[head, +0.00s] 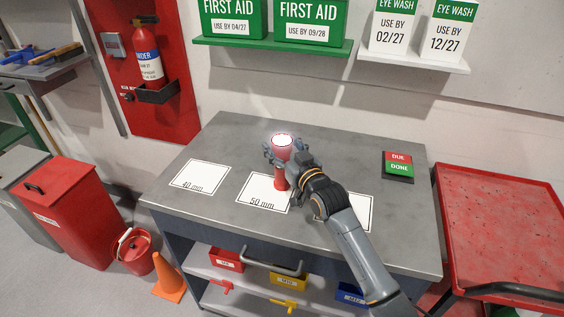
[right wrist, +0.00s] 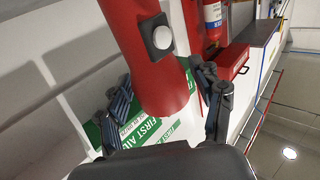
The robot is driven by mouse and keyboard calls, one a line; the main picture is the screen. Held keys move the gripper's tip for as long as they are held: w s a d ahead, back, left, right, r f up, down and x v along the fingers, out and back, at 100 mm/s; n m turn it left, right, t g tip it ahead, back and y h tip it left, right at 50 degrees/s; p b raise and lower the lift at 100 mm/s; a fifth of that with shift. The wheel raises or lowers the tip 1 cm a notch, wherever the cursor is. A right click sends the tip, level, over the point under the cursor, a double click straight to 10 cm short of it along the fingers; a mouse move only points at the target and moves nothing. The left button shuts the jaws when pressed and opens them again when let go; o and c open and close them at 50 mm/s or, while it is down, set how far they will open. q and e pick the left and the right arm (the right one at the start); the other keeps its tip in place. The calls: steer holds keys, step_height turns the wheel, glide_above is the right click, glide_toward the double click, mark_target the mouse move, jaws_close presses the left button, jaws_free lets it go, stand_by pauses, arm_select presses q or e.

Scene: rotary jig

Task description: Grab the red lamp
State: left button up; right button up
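The red lamp (head: 281,178) stands upright, its glowing pinkish-white top facing up, over the 50 mm card (head: 258,192) on the grey bench. My right gripper (head: 281,152) comes in from the right, with its fingers on either side of the lamp's upper part. In the right wrist view the lamp (right wrist: 150,75), with a round white button on its side, fills the gap between my right gripper's fingertips (right wrist: 160,72). My left gripper is not in view.
A 40 mm card (head: 200,177) lies to the left, and another card (head: 357,212) is partly behind my right arm. A DUE/DONE panel (head: 398,165) sits at the bench's right. A red cart (head: 505,225) stands beside the bench. Shelves with first aid boxes (head: 312,22) hang behind.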

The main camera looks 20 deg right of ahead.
steer(key=c, duration=1.1)
jaws_close()
steer(key=shift+r, duration=0.15)
